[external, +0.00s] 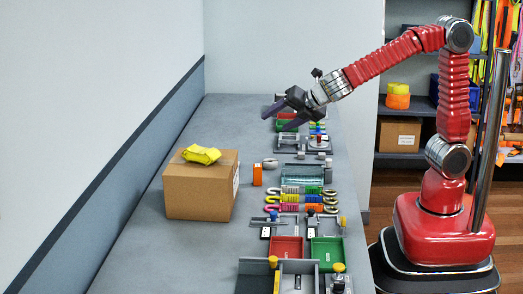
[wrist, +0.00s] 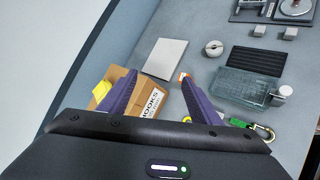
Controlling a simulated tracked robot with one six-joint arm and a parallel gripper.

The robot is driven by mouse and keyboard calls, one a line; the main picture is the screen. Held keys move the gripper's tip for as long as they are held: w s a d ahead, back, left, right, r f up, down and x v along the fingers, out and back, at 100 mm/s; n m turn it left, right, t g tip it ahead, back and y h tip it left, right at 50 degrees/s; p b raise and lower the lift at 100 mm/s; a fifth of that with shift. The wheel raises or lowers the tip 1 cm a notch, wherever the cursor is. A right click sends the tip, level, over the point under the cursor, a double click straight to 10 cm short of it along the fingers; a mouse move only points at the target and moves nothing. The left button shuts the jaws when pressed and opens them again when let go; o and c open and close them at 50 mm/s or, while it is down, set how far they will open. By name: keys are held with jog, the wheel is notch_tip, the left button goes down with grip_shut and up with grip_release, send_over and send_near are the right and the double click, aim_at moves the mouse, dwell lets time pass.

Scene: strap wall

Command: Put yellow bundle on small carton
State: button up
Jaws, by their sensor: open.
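The yellow bundle (external: 201,154) lies on top of a brown carton (external: 196,198) on the left of the grey table, towards the carton's back edge. In the wrist view the yellow bundle (wrist: 101,92) shows at the left, and the carton (wrist: 153,105), printed BOOKS, is partly hidden by my fingers and wrist. My gripper (external: 272,118) is open and empty, raised above the table beyond and to the right of the carton, clear of the bundle. Its two purple fingers (wrist: 158,78) stand apart in the wrist view.
Coloured hooked straps (external: 300,200), a red tray (external: 287,249) and a green tray (external: 328,252) line the table's right side. A small orange block (external: 257,175) stands right of the carton. A wall bounds the left. The table beyond the carton is mostly clear.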

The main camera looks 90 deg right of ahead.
jog(key=s+d+m+g+y, duration=0.2)
jog(key=s+d+m+g, duration=0.1)
jog(key=s+m, duration=1.05)
jog(key=s+a+f+m+y, duration=0.1)
jog(key=s+a+m+y, duration=0.1)
jog(key=s, duration=0.5)
jog(key=s+a+f+m+y, duration=0.2)
jog(key=s+a+m, duration=0.1)
jog(key=s, duration=0.4)
jog(key=shift+m, duration=0.65)
